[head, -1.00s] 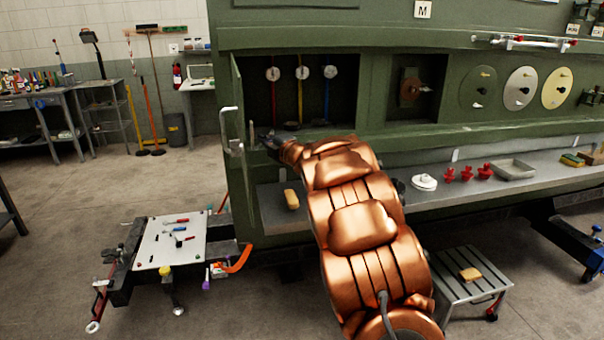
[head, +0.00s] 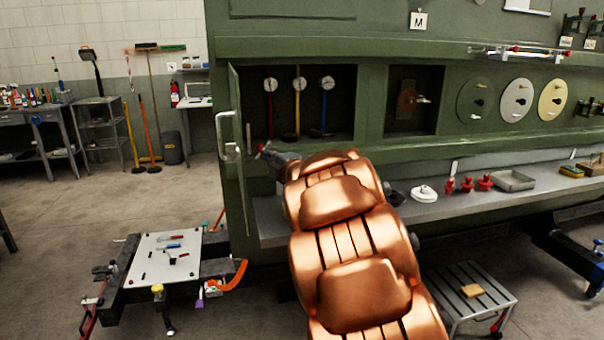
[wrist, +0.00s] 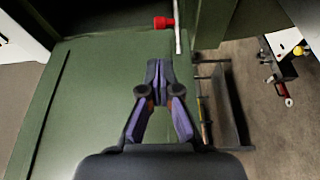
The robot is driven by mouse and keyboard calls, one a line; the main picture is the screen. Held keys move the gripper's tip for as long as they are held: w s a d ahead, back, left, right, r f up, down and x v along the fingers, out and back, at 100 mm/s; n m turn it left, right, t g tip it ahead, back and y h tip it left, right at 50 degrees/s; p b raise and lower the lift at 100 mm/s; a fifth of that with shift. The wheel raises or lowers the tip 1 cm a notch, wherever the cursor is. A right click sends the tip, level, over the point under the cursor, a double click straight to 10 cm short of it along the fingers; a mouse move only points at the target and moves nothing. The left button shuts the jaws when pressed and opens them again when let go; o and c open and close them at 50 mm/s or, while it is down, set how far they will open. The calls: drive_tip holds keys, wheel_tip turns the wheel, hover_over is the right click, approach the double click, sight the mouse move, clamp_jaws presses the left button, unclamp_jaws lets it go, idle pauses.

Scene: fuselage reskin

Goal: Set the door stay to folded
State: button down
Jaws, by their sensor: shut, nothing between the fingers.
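The green door (head: 238,165) stands open at the left end of the cabinet, with a pale bar handle (head: 226,135) on it. What looks like the door stay is a thin silver rod (wrist: 178,38) with a red knob (wrist: 160,22) beside it, at the top of the wrist view. A small red part (head: 262,149) shows by the door in the head view. My gripper (wrist: 157,65) is shut and empty, over a green panel, its tips apart from the red knob in the picture. In the head view my gripper (head: 274,156) is small and partly hidden by my arm.
The open compartment (head: 345,95) behind holds gauges with red, yellow and blue stems. A grey ledge (head: 450,200) runs below with red fittings. A tool cart (head: 150,258) stands at lower left and a step stool (head: 455,290) at lower right.

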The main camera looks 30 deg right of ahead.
drive_tip(key=s+d+m+g+h+p, duration=0.1)
drive_tip(key=s+m+g+h+p, duration=0.5)
drive_tip(key=s+m, duration=0.5)
drive_tip(key=shift+s+d+r+m+g+h+p, duration=0.3)
drive_tip(key=shift+s+g+p, duration=0.45)
drive_tip(key=shift+s, duration=0.85)
drive_tip(key=shift+s+a, duration=0.1)
drive_tip(key=shift+a, duration=0.05)
